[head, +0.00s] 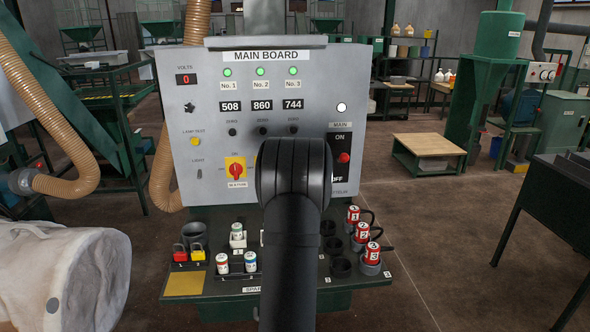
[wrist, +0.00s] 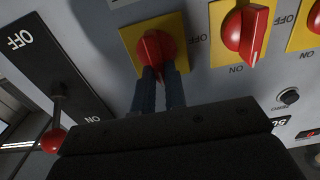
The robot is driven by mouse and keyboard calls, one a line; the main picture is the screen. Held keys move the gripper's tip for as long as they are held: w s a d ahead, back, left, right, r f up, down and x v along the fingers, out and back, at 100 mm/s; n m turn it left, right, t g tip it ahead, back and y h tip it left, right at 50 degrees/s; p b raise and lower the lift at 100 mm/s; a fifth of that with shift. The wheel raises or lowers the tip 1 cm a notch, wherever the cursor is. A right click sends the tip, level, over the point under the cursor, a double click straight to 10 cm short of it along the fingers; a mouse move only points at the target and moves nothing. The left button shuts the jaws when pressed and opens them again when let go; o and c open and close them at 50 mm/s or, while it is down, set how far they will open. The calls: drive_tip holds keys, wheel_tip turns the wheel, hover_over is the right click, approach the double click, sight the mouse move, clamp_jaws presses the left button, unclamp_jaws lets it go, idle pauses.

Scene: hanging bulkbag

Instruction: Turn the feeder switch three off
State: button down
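Feeder switch three (wrist: 152,47) is a red knob on a yellow plate, nearest the main lever in the wrist view, where the board appears upside down. My gripper (wrist: 160,82) has its two dark fingers at this knob, one on each side of its handle with a narrow gap between. I cannot tell whether they press on it. The knob's ON label is hidden; OFF shows beside the plate. In the head view my arm hides this switch. The middle feeder switch (wrist: 245,30) has its handle toward ON. The green No. 3 lamp (head: 293,71) is lit above the 744 display (head: 293,105).
The main lever (wrist: 55,138) with a red ball stands close beside my gripper. Another feeder switch (head: 236,170) is at the left of the main board (head: 200,130).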

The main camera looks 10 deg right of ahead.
drive_tip(key=shift+n, duration=0.4)
drive_tip(key=shift+a+f+n, duration=0.25)
drive_tip(key=shift+n, duration=2.6)
drive_tip(key=shift+a+f+n, duration=0.2)
drive_tip(key=shift+a+n, duration=0.1)
drive_tip(key=shift+n, duration=2.6)
drive_tip(key=shift+a+f+n, duration=0.25)
drive_tip(key=shift+n, duration=2.6)
drive_tip(key=c, duration=1.5)
unclamp_jaws()
drive_tip(key=shift+o, duration=0.2)
drive_tip(key=shift+s, duration=0.1)
